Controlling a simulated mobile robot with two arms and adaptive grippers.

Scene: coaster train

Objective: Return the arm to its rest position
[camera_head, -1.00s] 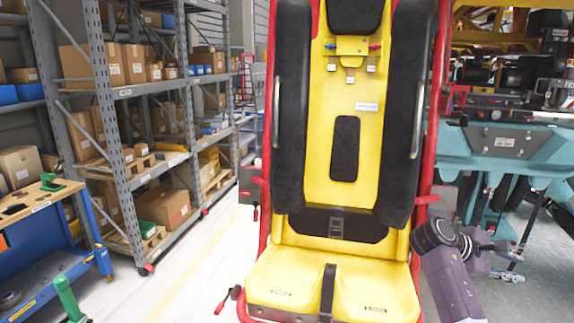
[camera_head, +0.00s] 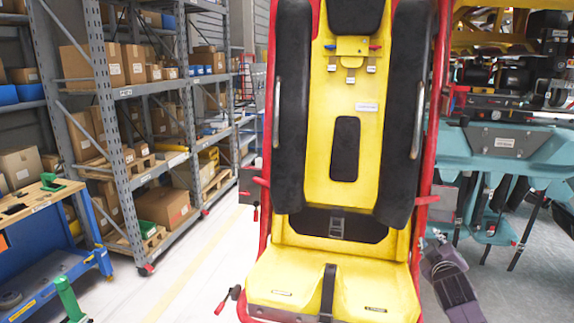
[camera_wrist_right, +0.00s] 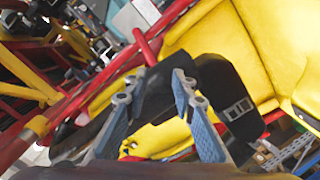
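My right arm comes up at the lower right of the head view, beside the seat's right edge. My right gripper (camera_head: 437,241) is small there and partly hidden by its own wrist. In the right wrist view the two fingers of the gripper (camera_wrist_right: 153,93) stand apart, with black padding of the seat behind the gap; I see nothing held. The yellow ride seat (camera_head: 340,285) with black restraints and a red frame fills the middle of the head view, and its yellow part also shows in the wrist view (camera_wrist_right: 225,42).
The red frame (camera_head: 425,180) of the seat stands close to my right arm. Teal ride machinery (camera_head: 505,150) is behind it at the right. Shelving with boxes (camera_head: 125,90) and a blue workbench (camera_head: 60,270) are on the left.

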